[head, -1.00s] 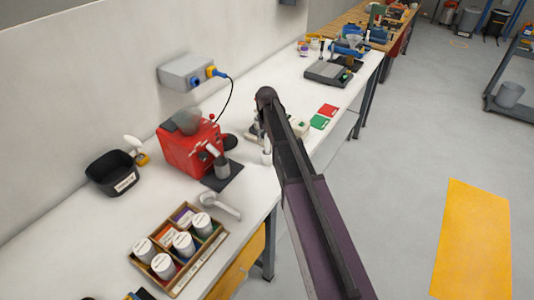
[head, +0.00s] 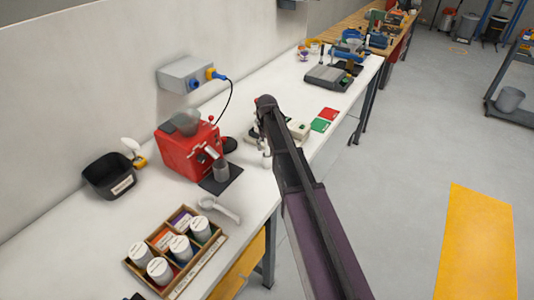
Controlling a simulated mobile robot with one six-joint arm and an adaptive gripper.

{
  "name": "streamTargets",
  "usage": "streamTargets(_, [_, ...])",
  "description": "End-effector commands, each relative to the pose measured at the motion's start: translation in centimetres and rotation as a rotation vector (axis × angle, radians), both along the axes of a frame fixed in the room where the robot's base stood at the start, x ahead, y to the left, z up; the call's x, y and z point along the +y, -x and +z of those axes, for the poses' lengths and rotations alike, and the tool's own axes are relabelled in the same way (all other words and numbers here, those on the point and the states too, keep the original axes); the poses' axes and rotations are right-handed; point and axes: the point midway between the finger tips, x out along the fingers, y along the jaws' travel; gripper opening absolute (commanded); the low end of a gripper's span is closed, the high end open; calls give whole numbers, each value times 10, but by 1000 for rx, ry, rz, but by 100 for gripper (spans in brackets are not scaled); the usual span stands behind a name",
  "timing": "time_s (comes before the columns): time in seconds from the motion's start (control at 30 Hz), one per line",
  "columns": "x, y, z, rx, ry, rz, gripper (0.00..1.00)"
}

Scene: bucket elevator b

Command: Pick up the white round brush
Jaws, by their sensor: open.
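I cannot pick out the white round brush for certain. A white, rounded piece with a yellow part (head: 132,148) stands by the black bin at the left and may be a brush. My gripper (head: 259,143) hangs beyond the red machine, over the white bench, largely hidden behind my dark arm. It is open. Small pale things show beside and below it, but they are too small and covered to name.
A black bin (head: 107,176) and a wooden tray (head: 205,262) of white-lidded jars are nearer.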

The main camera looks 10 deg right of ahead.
Motion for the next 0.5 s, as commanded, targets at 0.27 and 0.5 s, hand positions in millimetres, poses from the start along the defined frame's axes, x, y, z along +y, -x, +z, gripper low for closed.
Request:
streamTargets(0.27, [0, 0, 0, 0, 0, 0, 14])
streamTargets(0.5, [0, 0, 0, 0, 0, 0, 0])
